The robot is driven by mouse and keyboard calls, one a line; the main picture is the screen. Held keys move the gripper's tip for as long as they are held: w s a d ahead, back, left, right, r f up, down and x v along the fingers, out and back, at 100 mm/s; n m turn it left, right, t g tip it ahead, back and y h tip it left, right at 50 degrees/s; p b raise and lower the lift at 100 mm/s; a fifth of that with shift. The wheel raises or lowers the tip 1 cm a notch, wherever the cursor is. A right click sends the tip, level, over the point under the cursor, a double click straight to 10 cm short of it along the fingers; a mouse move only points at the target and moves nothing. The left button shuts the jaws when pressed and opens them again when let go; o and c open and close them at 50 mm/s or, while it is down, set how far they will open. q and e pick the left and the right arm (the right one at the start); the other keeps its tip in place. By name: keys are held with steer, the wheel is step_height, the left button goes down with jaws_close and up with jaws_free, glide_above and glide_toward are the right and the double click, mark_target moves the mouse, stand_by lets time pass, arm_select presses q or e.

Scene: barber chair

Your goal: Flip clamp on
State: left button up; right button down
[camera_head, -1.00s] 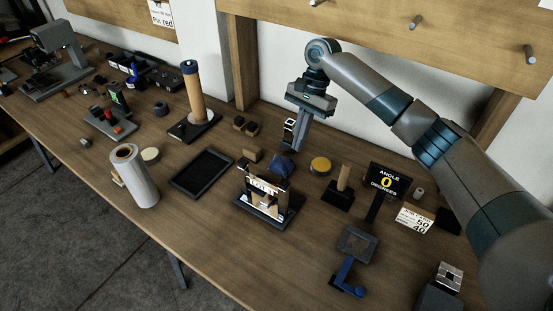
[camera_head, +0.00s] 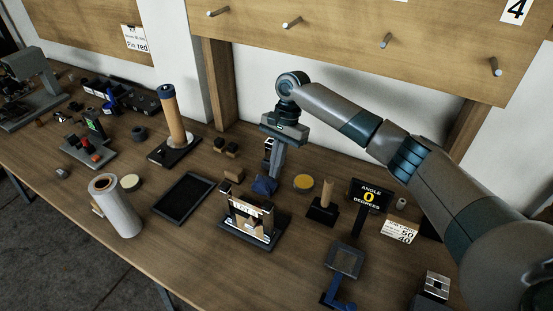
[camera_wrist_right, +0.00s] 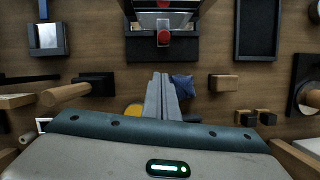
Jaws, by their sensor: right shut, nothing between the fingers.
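A small fixture that looks like the clamp stands on a dark base (camera_head: 270,241) near the middle of the bench. It has a light, printed upright frame (camera_head: 247,215). In the right wrist view a red-tipped part (camera_wrist_right: 163,37) shows at the top centre, over the dark base. I cannot tell the clamp's position for sure. My right gripper (camera_head: 270,177) points down behind the fixture, apart from it, beside a crumpled blue item (camera_head: 264,186). Its fingers are together and empty, also in the right wrist view (camera_wrist_right: 162,76). My left gripper is not in view.
A yellow disc (camera_head: 303,182), a wooden peg (camera_head: 326,194) and an angle display (camera_head: 369,196) stand to the right. A pegboard (camera_head: 340,40) is behind the bench.

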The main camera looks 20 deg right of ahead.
steer(key=p+x, duration=0.1)
steer(key=x, duration=0.5)
steer(key=shift+p, duration=0.3)
steer(key=shift+s+a+f+p, duration=0.2)
steer(key=shift+s+a+p, duration=0.5)
steer(key=shift+a, duration=0.25)
steer(key=shift+s+a+f, duration=0.3)
steer(key=shift+s+a, duration=0.15)
steer(key=shift+a, duration=0.2)
steer(key=shift+p, duration=0.3)
